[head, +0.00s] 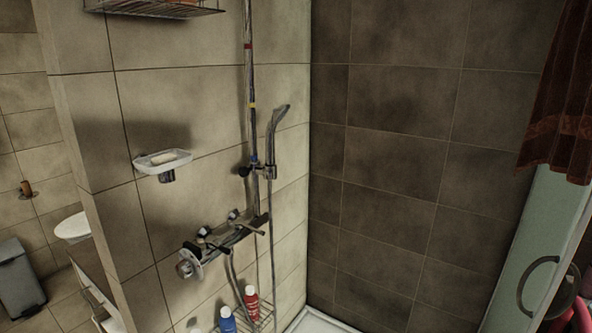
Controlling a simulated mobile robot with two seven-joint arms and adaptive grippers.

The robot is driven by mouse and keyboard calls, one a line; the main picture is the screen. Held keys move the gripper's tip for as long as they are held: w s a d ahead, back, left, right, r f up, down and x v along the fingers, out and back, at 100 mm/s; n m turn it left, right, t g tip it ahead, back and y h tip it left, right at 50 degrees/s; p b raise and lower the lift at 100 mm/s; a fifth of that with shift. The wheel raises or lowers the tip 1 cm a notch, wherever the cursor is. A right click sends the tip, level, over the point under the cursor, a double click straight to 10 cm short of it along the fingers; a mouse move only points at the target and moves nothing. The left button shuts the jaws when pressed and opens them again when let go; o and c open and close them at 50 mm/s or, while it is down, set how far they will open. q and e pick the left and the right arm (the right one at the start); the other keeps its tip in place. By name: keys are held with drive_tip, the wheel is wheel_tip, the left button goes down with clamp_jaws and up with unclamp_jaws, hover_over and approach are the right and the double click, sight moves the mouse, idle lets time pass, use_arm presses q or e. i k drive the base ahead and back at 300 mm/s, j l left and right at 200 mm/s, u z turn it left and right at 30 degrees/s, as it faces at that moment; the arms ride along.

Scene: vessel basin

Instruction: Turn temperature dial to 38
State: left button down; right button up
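The shower mixer bar (236,238) is fixed to the beige tiled wall, left of the corner. At its left, near end is a round, pale dial (188,265), which appears to be the temperature dial. Its markings are too small to read, so I cannot tell its setting. Dark levers and chrome fittings sit along the bar. Neither of my grippers is in view, and nothing is seen touching the dial.
A soap dish (163,162) juts out above the mixer. A hand shower (275,125) hangs on the riser rail (250,90). Below, a red bottle (251,303) and a blue bottle (227,320) stand by a wire rack. A glass door (535,235) is at right.

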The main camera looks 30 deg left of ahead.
sight(184, 269)
drive_tip(key=u, duration=1.4)
